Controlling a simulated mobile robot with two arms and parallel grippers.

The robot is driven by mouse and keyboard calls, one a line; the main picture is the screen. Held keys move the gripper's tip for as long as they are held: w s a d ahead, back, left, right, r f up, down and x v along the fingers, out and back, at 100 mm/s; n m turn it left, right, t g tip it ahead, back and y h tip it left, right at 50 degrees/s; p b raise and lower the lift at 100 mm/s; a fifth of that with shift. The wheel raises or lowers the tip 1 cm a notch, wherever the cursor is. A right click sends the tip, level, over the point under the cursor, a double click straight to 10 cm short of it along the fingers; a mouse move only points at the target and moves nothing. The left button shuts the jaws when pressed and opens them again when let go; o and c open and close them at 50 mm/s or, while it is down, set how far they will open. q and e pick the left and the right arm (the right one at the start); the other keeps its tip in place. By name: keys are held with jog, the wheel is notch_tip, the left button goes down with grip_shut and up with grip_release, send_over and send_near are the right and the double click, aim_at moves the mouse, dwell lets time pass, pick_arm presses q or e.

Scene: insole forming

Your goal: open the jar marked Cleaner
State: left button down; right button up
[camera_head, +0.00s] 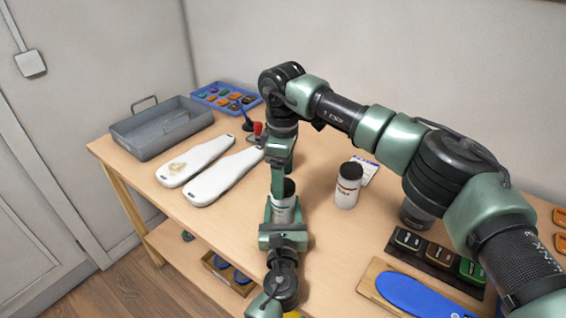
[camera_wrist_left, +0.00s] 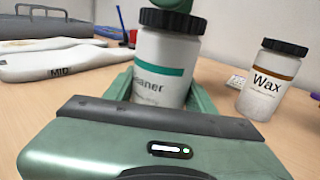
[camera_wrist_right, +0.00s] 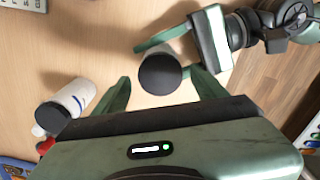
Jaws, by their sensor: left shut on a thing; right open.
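The Cleaner jar (camera_wrist_left: 162,65) is white with a teal band and a black lid (camera_wrist_right: 160,74); it stands upright. My left gripper (camera_head: 283,212) is shut on its body from the near side, one finger on each flank. My right gripper (camera_head: 279,172) points down from above the jar. In the right wrist view, its open fingers (camera_wrist_right: 160,82) stand on either side of the lid, with gaps visible. A green part of it shows at the lid's top in the left wrist view. I cannot tell how far down the fingertips reach. The lid is on the jar.
The Wax jar (camera_head: 348,187) stands to the right. Another white jar with a blue mark (camera_wrist_right: 68,105) shows in the right wrist view. Two white insole forms (camera_head: 223,176) and a grey tray (camera_head: 160,130) lie left. A blue insole (camera_head: 408,295) lies at front right.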

jog(key=shift+f, duration=0.65)
